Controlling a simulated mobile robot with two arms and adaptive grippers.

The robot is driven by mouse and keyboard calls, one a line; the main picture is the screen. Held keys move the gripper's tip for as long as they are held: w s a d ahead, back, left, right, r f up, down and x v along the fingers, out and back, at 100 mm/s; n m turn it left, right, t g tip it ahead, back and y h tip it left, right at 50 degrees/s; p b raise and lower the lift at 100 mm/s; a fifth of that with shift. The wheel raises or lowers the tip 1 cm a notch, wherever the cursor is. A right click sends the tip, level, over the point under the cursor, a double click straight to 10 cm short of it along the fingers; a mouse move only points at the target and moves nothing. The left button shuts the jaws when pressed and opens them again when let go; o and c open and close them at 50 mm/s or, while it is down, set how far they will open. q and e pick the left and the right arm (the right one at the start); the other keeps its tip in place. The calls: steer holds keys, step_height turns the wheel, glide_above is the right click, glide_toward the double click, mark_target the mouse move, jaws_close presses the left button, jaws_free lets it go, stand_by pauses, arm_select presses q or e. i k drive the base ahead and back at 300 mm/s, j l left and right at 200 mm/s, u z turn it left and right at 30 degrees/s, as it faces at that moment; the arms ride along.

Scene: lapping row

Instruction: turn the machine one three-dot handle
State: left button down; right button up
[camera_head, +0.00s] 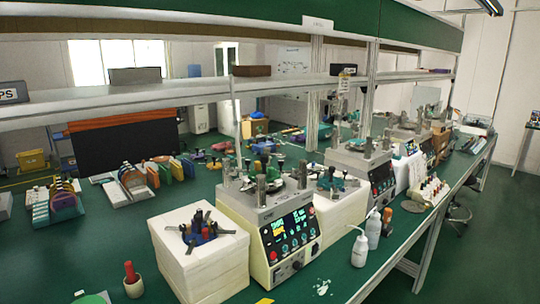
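The nearest lapping machine (268,216) stands on the green bench at the centre of the head view. Its dark front panel (289,236) has lit displays and several small knobs and buttons. A black knob (297,265) sits low on its front. Metal posts and dark handles stand on top of it. Dots on any handle are too small to make out, so I cannot tell which one is the three-dot handle. A second similar machine (362,162) stands farther back along the bench. Neither of my grippers is in view.
A mortar with a red-handled pestle (133,287) is at front left. A shelf (180,92) runs above the bench.

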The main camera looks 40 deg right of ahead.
mark_target(267, 150)
steer(key=l, duration=1.45)
steer(key=i+l, duration=0.15)
steer(key=l, duration=1.25)
